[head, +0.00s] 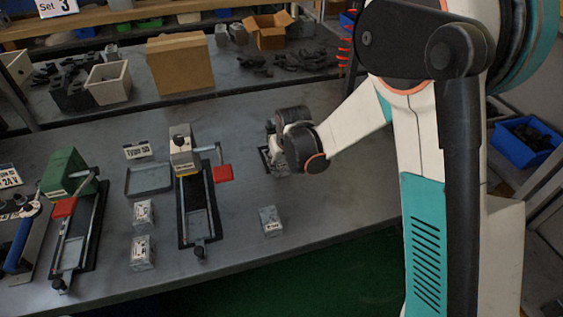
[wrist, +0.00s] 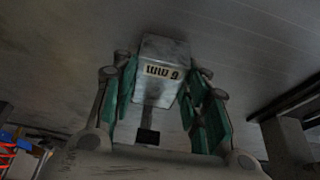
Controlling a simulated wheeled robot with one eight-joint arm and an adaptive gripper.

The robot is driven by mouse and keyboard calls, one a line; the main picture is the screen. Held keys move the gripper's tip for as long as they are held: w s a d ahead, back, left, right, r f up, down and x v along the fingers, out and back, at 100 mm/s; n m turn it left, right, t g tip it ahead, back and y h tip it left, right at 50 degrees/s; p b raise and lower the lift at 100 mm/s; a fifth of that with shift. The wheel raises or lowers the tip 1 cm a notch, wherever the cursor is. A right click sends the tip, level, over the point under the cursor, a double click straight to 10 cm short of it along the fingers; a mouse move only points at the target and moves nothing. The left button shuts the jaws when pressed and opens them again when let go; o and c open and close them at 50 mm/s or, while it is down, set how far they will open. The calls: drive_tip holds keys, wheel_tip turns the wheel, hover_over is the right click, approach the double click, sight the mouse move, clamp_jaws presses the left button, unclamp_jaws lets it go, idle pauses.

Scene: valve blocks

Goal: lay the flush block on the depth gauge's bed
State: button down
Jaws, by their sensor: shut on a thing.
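My gripper (head: 277,158) is shut on a grey metal block (wrist: 165,60) with a pale label that reads upside down, perhaps "6 mm". In the head view the gripper hides most of that block, low over the bench beside a dark plate (head: 265,158). Two long black fixtures with beds stand on the bench: a middle one (head: 184,222) with a beige-grey head and red handle, and a left one (head: 73,240) with a green head. I cannot tell which is the depth gauge. Three loose grey blocks stand nearby: one at the right (head: 270,221), two at the left (head: 143,214) (head: 142,252).
An empty grey tray (head: 149,179) lies left of the middle fixture, with a small sign (head: 137,151) behind it. A cardboard box (head: 180,63) and a pale bin (head: 108,83) stand on the rear bench. Bench space between the middle fixture and right block is clear.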

drive_tip(key=c, duration=0.8)
unclamp_jaws()
drive_tip(key=shift+c, duration=0.2)
drive_tip(key=v, duration=1.2)
drive_tip(key=s+d+r+m+t, duration=0.2)
drive_tip(key=s+d+r, duration=0.6)
drive_tip(key=d+r, duration=0.15)
drive_tip(key=s+d, duration=0.4)
drive_tip(key=s, duration=0.4)
drive_tip(key=s+d+m+t+h, duration=0.1)
drive_tip(key=s+d, duration=0.3)
drive_tip(key=s, duration=0.4)
drive_tip(key=shift+s, duration=0.3)
